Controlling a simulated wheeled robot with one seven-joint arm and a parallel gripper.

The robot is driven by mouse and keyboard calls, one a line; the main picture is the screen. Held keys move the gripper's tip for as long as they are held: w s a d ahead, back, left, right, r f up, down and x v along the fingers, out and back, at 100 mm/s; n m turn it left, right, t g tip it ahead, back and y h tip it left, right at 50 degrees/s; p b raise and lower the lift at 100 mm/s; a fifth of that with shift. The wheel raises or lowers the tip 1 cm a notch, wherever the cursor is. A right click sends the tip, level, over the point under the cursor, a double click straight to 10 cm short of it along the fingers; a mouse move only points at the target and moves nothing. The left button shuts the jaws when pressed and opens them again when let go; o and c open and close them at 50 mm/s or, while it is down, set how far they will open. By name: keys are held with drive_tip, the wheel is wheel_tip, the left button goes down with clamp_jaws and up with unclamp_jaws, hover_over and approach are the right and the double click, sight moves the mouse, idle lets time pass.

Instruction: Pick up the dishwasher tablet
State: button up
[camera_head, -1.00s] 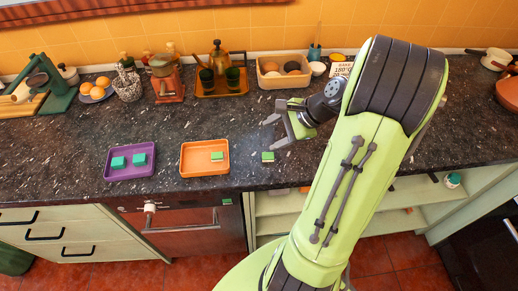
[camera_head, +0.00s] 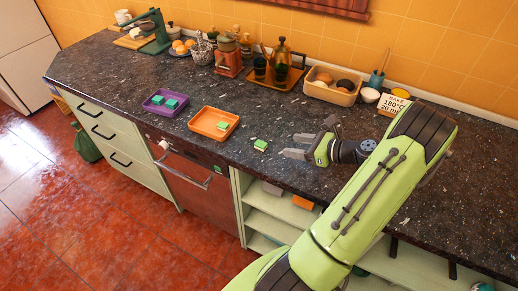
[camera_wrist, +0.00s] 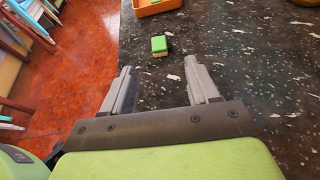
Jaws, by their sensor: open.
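A small green and pale dishwasher tablet (camera_head: 260,145) lies alone on the dark counter, right of the orange tray. In the wrist view the tablet (camera_wrist: 159,45) is ahead of my fingertips, near the counter edge and slightly left of the middle of the gap. My gripper (camera_head: 298,147) is open and empty, to the right of the tablet and apart from it. In the wrist view both grey fingers of my gripper (camera_wrist: 159,70) are spread wide. Another similar tablet (camera_head: 223,126) lies in the orange tray, and two teal blocks (camera_head: 171,103) lie in the purple tray.
The orange tray (camera_head: 194,125) and purple tray (camera_head: 149,106) stand left of the tablet. A bread basket (camera_head: 343,98), a wooden tray with bottles (camera_head: 266,84) and a sign (camera_head: 393,105) stand along the wall. Counter around the tablet is clear; its front edge is close.

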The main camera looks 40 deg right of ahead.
sight(261, 144)
drive_tip(key=x, duration=0.4)
drive_tip(key=b+x, duration=0.1)
drive_tip(key=x, duration=0.3)
drive_tip(key=b+x, duration=0.1)
drive_tip(key=x, duration=0.3)
drive_tip(key=shift+s+a+f, duration=0.1)
drive_tip(key=shift+a+f, duration=0.05)
drive_tip(key=shift+f, duration=0.3)
drive_tip(key=shift+r, duration=0.1)
drive_tip(key=shift+c, duration=0.2)
drive_tip(key=c, duration=1)
